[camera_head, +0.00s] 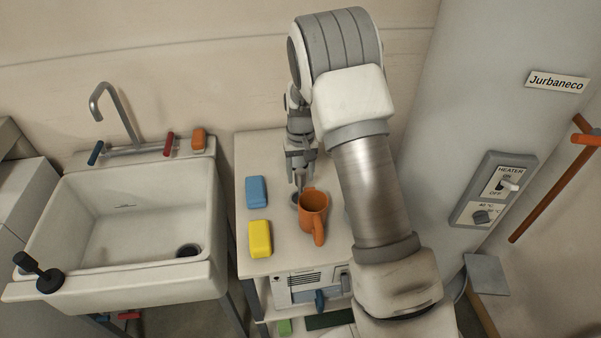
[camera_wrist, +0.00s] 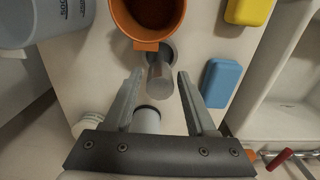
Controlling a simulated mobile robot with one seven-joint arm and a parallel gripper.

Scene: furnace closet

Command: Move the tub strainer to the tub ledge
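A small grey metal piece with an upright post and a round base, which looks like the tub strainer (camera_wrist: 160,82), stands on the table beside the orange mug. In the head view only a bit of its grey rim (camera_head: 295,199) shows below my gripper (camera_head: 300,183). In the wrist view my gripper (camera_wrist: 160,76) is open, with the post between its fingertips and a gap visible on each side. The tub (camera_head: 125,292) is at the left; its back ledge (camera_head: 145,153) carries the tap and an orange block.
The orange mug (camera_head: 313,213) is close to my gripper. A blue block (camera_head: 256,191) and a yellow block (camera_head: 260,239) lie at the table's left side. A pale cylinder (camera_wrist: 147,119) stands near the finger bases. A black plunger-like item (camera_head: 44,275) is on the tub's front-left corner.

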